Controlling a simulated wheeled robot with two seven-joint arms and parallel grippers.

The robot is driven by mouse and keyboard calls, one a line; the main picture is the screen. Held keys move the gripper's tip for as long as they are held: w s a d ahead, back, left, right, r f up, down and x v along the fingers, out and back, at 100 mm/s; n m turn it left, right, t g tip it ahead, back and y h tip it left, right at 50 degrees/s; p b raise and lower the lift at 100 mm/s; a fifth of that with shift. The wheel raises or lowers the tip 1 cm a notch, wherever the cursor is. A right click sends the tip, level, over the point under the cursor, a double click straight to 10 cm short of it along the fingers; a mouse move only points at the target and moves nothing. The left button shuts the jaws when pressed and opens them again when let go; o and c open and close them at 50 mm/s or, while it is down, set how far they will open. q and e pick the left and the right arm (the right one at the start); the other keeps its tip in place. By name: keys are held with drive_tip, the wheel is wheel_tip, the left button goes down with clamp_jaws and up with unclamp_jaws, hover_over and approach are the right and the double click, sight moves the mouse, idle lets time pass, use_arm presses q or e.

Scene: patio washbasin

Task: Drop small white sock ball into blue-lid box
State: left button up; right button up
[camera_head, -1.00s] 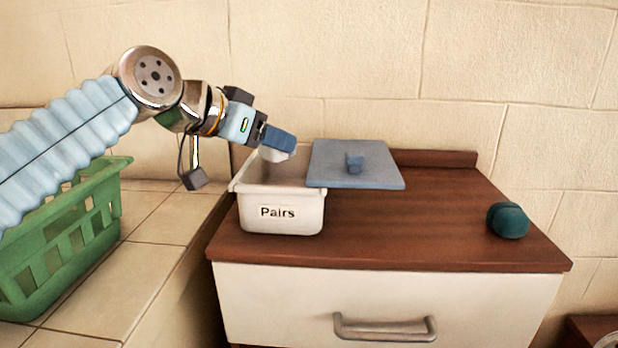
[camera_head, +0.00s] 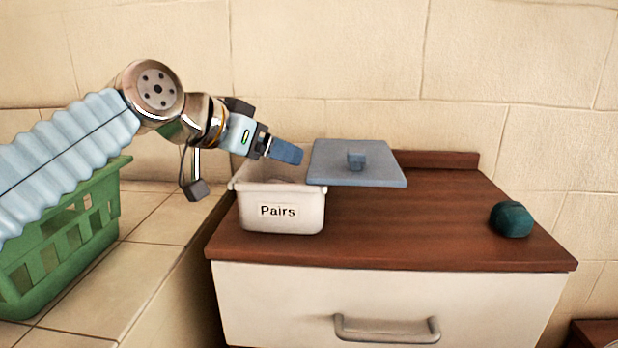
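The white box labelled "Pairs" (camera_head: 282,221) stands on the left of the brown cabinet top. Its blue lid (camera_head: 335,173) with a square knob lies tilted, partly over the box's right end, leaving the left part open. My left gripper (camera_head: 288,152) is above the box opening, left of the lid. Its blue fingers are seen from the side and look open, with nothing white between them. The small white sock ball is not visible; the box's front wall hides the box floor. My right gripper is not in view.
A dark teal sock ball (camera_head: 511,219) lies at the right of the brown cabinet top (camera_head: 420,235). A green basket (camera_head: 60,245) stands on the tiled counter at left. The cabinet top between box and teal ball is clear.

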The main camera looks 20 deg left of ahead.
use_arm(q)
drive_tip(key=v, duration=1.4)
drive_tip(key=shift+f, duration=0.1)
